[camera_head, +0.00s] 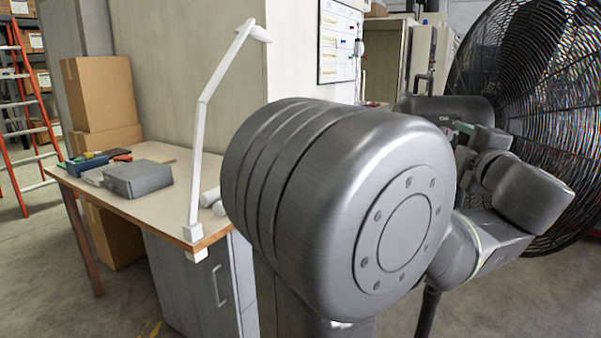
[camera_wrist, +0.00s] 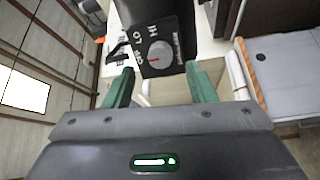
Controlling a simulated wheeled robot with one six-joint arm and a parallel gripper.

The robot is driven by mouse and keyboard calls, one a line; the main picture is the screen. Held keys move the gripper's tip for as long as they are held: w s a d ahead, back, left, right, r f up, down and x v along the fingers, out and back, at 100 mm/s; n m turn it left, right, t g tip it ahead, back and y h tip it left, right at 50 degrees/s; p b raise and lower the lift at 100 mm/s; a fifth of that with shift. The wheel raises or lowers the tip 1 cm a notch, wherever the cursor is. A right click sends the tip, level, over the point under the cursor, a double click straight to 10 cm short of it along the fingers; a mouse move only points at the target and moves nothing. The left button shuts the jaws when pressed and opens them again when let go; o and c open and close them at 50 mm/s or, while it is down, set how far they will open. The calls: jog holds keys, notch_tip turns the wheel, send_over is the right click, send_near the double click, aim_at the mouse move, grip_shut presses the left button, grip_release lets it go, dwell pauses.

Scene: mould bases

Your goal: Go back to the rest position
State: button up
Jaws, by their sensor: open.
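My gripper (camera_wrist: 160,76) shows in the wrist view with its two green fingers spread apart and nothing held between them. Beyond the fingertips is a black control box (camera_wrist: 182,28) with a round grey dial (camera_wrist: 160,55) marked LO and HI; a red mark shows on the dial. I cannot tell how far the fingertips are from the box. In the head view my arm fills the middle and right. My gripper is mostly hidden there behind arm links; a small greenish part shows near the large black fan (camera_head: 535,60).
A wooden-topped workbench (camera_head: 150,210) stands at left with a white lamp arm (camera_head: 200,130) clamped to its near corner. On it lie a grey box (camera_head: 138,178) and small tools. Cardboard boxes (camera_head: 103,95) and a red ladder (camera_head: 25,110) stand behind. Floor is clear at front left.

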jog(key=shift+w+r, duration=0.15)
jog(key=shift+w, duration=1.7)
jog(key=s, duration=1.4)
jog(key=w+m+h+p, duration=0.1)
jog(key=w+m+p, duration=1.3)
jog(key=m, duration=0.3)
jog(key=shift+a+g+p, duration=0.15)
jog(key=shift+g+p, duration=0.15)
jog(key=shift+p, duration=0.2)
jog(key=shift+r+h, duration=0.15)
jog(key=shift+h, duration=0.15)
